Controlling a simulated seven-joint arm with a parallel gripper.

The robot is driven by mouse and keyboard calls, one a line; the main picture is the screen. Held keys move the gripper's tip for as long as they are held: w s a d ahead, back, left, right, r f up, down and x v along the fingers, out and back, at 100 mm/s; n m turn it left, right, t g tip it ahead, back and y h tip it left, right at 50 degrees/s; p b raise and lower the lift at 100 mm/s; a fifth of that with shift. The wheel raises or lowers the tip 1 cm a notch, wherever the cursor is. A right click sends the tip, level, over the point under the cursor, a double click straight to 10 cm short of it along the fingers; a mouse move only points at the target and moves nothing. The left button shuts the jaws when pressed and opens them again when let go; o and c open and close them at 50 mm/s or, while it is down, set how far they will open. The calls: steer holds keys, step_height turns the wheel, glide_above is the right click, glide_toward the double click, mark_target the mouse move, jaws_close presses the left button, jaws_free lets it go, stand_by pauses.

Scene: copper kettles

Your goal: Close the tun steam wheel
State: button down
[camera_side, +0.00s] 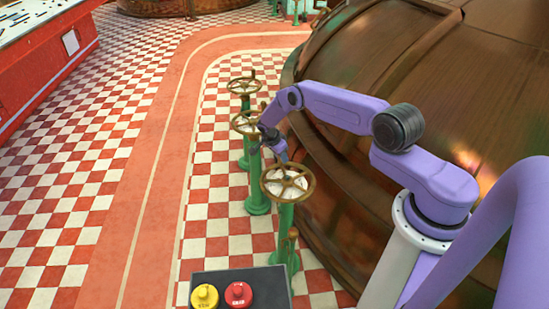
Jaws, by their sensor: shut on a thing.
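Three brass handwheels on green posts stand in a row beside the large copper vessel (450,75). The nearest wheel (288,183) is the largest in view, the middle wheel (240,123) is behind it, and the far wheel (244,85) is at the back. I cannot tell from markings which is the tun steam wheel. My gripper (282,158) points down at the far rim of the nearest wheel and appears shut on that rim. Its fingertips are small and the exact contact is hard to see. My wrist partly overlaps the middle wheel.
A dark control box with a yellow button (204,297) and a red button (238,294) stands at the bottom front. A red console (45,75) is at upper left. The checkered floor and red path (150,180) left of the wheels are clear.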

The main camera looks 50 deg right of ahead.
steer(key=s+d+m+g, duration=0.1)
steer(key=m, duration=0.1)
steer(key=s+d+m, duration=0.2)
steer(key=shift+m+g+y, duration=0.3)
steer(key=shift+m+g, duration=0.1)
steer(key=shift+s+d+m+g+y, duration=0.15)
steer(key=shift+s+d+m+y, duration=0.05)
steer(key=shift+s+m, duration=0.45)
steer(key=shift+s+d+m+g+y, duration=0.25)
steer(key=shift+s+m, duration=0.35)
steer(key=shift+m, duration=0.15)
steer(key=shift+s+d+m+g+y, duration=0.1)
steer(key=shift+s+d+m+y, duration=0.1)
steer(key=shift+s+m, duration=0.45)
steer(key=c, duration=1)
jaws_free()
steer(key=shift+o, duration=0.7)
steer(key=shift+a, duration=0.1)
steer(key=shift+w+r, duration=0.15)
steer(key=shift+r, duration=0.1)
steer(key=v, duration=1.7)
